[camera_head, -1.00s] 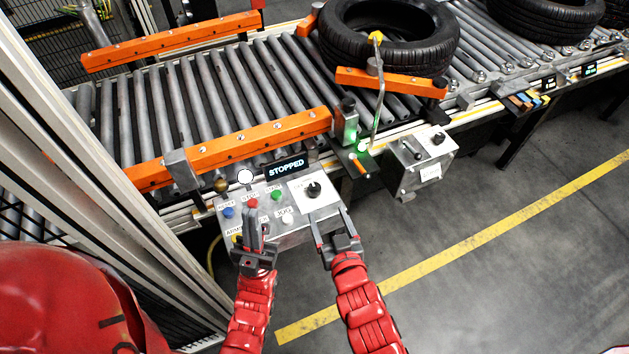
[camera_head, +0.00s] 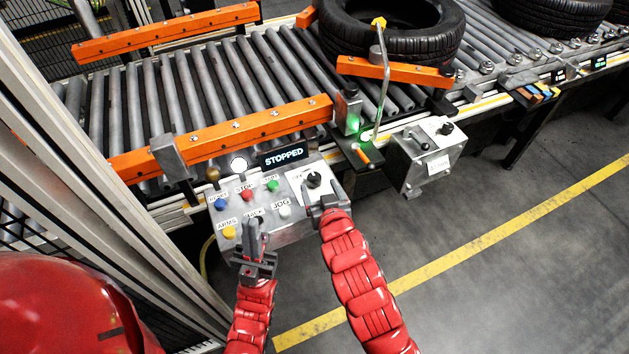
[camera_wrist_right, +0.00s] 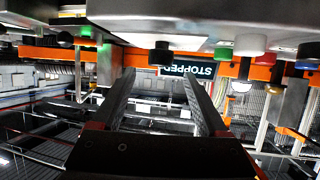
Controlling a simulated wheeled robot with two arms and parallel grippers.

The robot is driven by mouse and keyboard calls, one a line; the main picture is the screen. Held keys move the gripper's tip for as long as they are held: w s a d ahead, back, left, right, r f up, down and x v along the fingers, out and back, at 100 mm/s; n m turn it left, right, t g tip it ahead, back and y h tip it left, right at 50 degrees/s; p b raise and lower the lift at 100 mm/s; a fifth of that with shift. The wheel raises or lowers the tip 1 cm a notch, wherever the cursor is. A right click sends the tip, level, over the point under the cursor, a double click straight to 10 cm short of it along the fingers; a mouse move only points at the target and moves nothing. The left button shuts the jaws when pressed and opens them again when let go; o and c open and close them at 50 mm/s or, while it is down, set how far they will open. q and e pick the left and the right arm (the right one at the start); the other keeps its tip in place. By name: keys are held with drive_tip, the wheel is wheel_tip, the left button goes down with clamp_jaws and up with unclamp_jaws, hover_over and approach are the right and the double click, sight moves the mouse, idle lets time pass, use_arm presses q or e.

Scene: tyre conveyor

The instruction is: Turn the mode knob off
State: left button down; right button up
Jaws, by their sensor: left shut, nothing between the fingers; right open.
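The mode knob (camera_head: 314,180) is black on a white plate at the right end of the grey control panel (camera_head: 290,232). In the right wrist view, upside down, a dark knob (camera_wrist_right: 162,56) shows just beyond the fingertips, roughly centred between them. My right gripper (camera_head: 317,199) is open at the panel's right end, close below the knob. Its open fingers also show in the wrist view (camera_wrist_right: 158,78). Contact with the knob cannot be told. My left gripper (camera_head: 251,228) is shut and empty in front of the panel's lower edge, partly covering a button label.
The panel carries several coloured buttons, including a red one (camera_head: 247,195) and a green one (camera_head: 272,185). A display (camera_head: 285,155) reads STOPPED. A second grey box (camera_head: 428,160) stands to the right. The roller conveyor (camera_head: 215,90) with a tyre (camera_head: 395,45) lies behind.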

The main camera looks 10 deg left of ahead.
sight(315, 177)
drive_tip(key=shift+p+x, duration=0.75)
drive_tip(key=shift+x, duration=2.2)
drive_tip(key=shift+r, duration=0.1)
clamp_jaws()
